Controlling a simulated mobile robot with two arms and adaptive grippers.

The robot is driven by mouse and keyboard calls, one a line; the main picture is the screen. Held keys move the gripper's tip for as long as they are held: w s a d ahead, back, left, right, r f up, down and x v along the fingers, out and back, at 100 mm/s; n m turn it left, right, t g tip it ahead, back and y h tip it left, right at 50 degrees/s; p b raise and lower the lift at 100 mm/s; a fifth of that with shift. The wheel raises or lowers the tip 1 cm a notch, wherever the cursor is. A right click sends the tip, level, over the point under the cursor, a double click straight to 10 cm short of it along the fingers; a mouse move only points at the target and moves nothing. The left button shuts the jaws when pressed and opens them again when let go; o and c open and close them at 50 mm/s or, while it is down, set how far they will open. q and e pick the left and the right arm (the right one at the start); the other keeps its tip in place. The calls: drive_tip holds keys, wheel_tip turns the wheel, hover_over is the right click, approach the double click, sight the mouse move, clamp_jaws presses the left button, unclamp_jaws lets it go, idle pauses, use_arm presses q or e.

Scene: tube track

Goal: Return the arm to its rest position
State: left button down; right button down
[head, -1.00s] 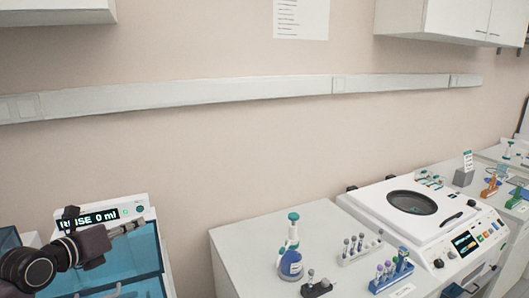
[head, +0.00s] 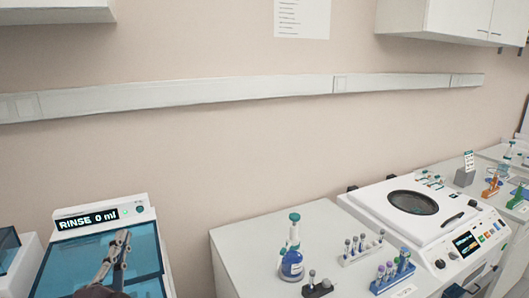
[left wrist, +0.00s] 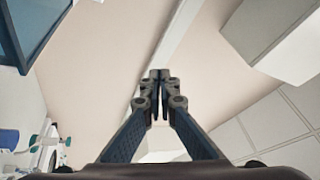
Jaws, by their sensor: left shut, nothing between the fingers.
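My left gripper (head: 122,238) is at the lower left in the head view, in front of the blue-panelled machine whose display reads "RINSE 0 ml" (head: 88,221). Its fingers are together with nothing between them and point upward in the picture. In the left wrist view the fingertips (left wrist: 159,75) meet in front of the wall and hold nothing. Most of my left arm is out of the head view. My right gripper is not in view.
A white counter (head: 245,250) stands to the right, with a blue bottle (head: 291,264), several tubes in racks (head: 393,272) and a white centrifuge (head: 440,212). A gap separates it from the rinse machine.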

use_arm(q)
drive_tip(key=s+a+f+n+g+y, duration=0.1)
drive_tip(key=s+f+n+g, duration=0.45)
drive_tip(key=f, duration=0.55)
drive_tip(key=s+f+n+g+y, duration=0.1)
drive_tip(key=s+f+n+g, duration=0.4)
drive_tip(key=f, duration=0.6)
drive_tip(key=s+d+f+g+h, duration=0.35)
drive_tip(key=s+d+f, duration=0.25)
drive_tip(key=s, duration=0.4)
drive_tip(key=s+d+f+g+h, duration=0.2)
drive_tip(key=s+d+f+g, duration=0.3)
drive_tip(key=s, duration=0.5)
drive_tip(key=s+a+f+b+x, duration=0.1)
drive_tip(key=s+b+x, duration=0.2)
drive_tip(key=x, duration=1.2)
drive_tip(key=s+a+b+x, duration=0.1)
drive_tip(key=s+b+x, duration=0.2)
drive_tip(key=x, duration=1.2)
drive_tip(key=s+a+f+b, duration=0.1)
drive_tip(key=s+f+b, duration=0.2)
drive_tip(key=s+f, duration=0.6)
drive_tip(key=s+a+f+g+b, duration=0.1)
drive_tip(key=s+f+b, duration=0.3)
drive_tip(key=s+f, duration=0.5)
wheel_tip(320, 180, down, 7)
drive_tip(key=shift+s+a+f+m+y, duration=0.15)
drive_tip(key=shift+s+a+m+y, duration=0.1)
drive_tip(key=shift+a+m+y, duration=0.2)
